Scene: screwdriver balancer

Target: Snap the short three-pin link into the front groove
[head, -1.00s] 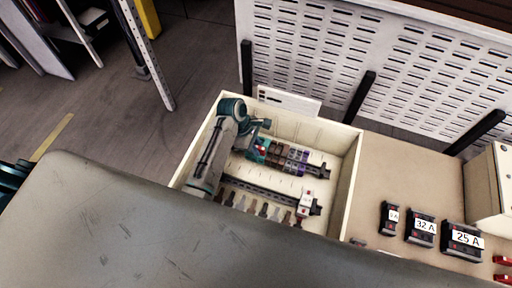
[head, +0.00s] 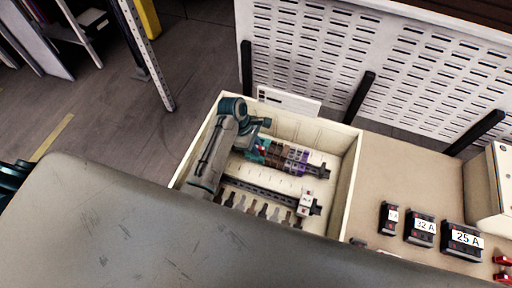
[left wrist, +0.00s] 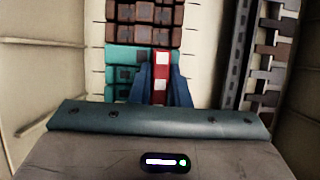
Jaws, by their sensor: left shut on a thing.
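My left gripper (left wrist: 160,92) is shut on a red link (left wrist: 161,66) with white patches, seen in the left wrist view. The link lies over the teal terminal blocks (left wrist: 122,60), beside brown blocks (left wrist: 145,22). I cannot tell whether its pins are inside a groove. In the head view my left gripper (head: 258,147) reaches down into the cream box, at the left end of the row of terminal blocks (head: 287,157). A small red spot of the link shows there. My right gripper is not in view.
The box's wall (head: 349,185) surrounds the blocks. A lower rail (head: 262,192) runs parallel, with a white part (head: 306,201) at its right end. Breakers marked 32 A (head: 420,229) and 25 A (head: 462,239) lie on the brown table (head: 400,180) to the right.

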